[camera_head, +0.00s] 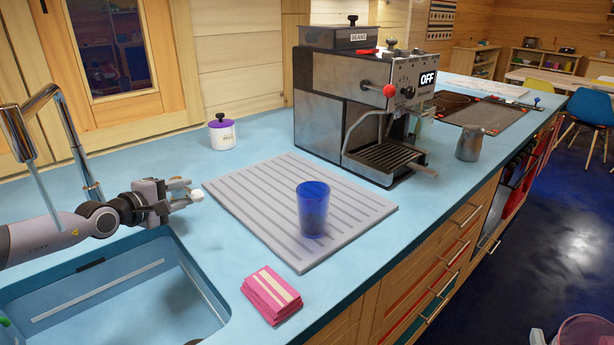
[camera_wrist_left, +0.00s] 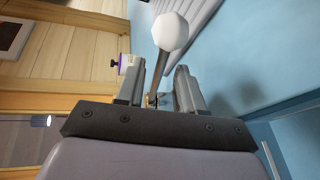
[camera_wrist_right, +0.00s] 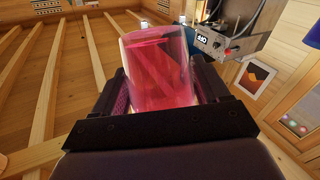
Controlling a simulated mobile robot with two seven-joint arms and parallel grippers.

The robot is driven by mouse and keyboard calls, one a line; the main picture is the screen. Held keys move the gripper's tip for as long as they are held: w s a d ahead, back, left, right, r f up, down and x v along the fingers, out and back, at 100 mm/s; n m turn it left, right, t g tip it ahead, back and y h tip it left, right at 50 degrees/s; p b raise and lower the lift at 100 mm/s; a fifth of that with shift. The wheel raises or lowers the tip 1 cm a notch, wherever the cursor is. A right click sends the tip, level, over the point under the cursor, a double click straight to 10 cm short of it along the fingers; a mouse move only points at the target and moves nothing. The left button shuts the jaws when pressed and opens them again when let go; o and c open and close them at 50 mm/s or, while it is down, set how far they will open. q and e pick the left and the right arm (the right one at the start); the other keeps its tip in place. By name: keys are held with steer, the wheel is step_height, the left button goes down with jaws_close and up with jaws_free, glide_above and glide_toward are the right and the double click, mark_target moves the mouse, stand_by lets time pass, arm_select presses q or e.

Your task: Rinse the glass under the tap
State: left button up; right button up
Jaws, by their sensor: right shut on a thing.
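A clear pink-red glass (camera_wrist_right: 158,75) is held between the fingers of my right gripper (camera_wrist_right: 160,95) in the right wrist view. Its rim also shows at the lower right corner of the head view (camera_head: 584,331), out over the floor, far from the sink. The steel tap (camera_head: 18,132) stands over the blue sink (camera_head: 95,292) at the left. A pale streak like running water hangs below its spout. My left gripper (camera_head: 182,197) is open, its fingers either side of the stem of a white-knobbed lever (camera_wrist_left: 171,32). Whether they touch it is unclear.
A blue glass (camera_head: 312,208) stands on the grey ribbed mat (camera_head: 238,188). Pink sponges or cloths (camera_head: 271,296) lie at the counter's front edge. A coffee machine (camera_head: 345,105), a metal jug (camera_head: 469,145) and a purple-lidded jar (camera_head: 221,133) stand behind. The floor at right is open.

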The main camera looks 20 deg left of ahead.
arm_select(q)
steer(key=v, duration=0.9)
steer(key=shift+s, duration=0.2)
